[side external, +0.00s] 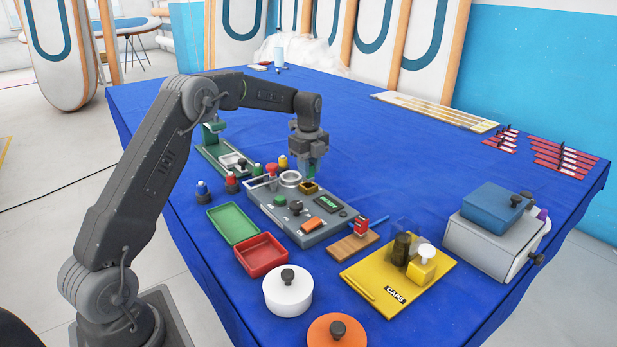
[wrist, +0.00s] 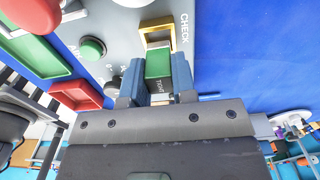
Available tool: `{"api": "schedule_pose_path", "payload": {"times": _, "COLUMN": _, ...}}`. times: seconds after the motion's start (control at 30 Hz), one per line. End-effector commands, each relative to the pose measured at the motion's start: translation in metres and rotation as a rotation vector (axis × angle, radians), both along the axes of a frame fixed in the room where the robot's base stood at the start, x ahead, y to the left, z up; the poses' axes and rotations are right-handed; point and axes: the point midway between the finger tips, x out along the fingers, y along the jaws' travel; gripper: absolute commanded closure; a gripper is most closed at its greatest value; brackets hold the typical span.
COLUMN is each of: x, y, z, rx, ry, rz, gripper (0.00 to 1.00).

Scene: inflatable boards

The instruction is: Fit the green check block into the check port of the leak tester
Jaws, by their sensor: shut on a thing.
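My gripper (wrist: 157,82) is shut on the green check block (wrist: 158,64), which shows between its two blue fingers in the wrist view. Dark lettering shows on the block's near part. The leak tester (side external: 328,234) is a grey box with a lit display, in the middle of the blue table. Its check port is a gold-rimmed square opening (side external: 311,187), also seen beside the word CHECK in the wrist view (wrist: 146,30). In the side view my gripper (side external: 311,172) is upright just above the port. The block's lower end is close to the port rim; I cannot tell whether it has entered.
A clear ring (side external: 290,178) stands on the tester left of the port. A green tray (side external: 232,222) and red tray (side external: 262,255) lie in front. A yellow caps board (side external: 370,282) is at the right.

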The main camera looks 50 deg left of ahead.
Motion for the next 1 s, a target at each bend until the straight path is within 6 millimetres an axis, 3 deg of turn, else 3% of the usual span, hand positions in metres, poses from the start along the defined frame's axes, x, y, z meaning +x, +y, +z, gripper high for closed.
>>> {"api": "schedule_pose_path", "payload": {"times": 0.2, "x": -0.001, "y": 0.0, "z": -0.03, "rx": -0.001, "ry": 0.002, "rz": 0.0, "gripper": 1.0}}
{"api": "schedule_pose_path", "payload": {"times": 0.57, "x": -0.001, "y": 0.0, "z": -0.034, "rx": -0.001, "ry": 0.001, "rz": 0.0, "gripper": 1.0}}
{"api": "schedule_pose_path", "payload": {"times": 0.6, "x": -0.001, "y": 0.0, "z": -0.035, "rx": -0.001, "ry": 0.002, "rz": 0.0, "gripper": 0.74}}
{"api": "schedule_pose_path", "payload": {"times": 0.87, "x": -0.001, "y": 0.0, "z": -0.035, "rx": -0.001, "ry": 0.002, "rz": 0.0, "gripper": 0.49}}
{"api": "schedule_pose_path", "payload": {"times": 1.0, "x": -0.001, "y": 0.0, "z": -0.035, "rx": -0.001, "ry": 0.002, "rz": 0.0, "gripper": 0.49}}
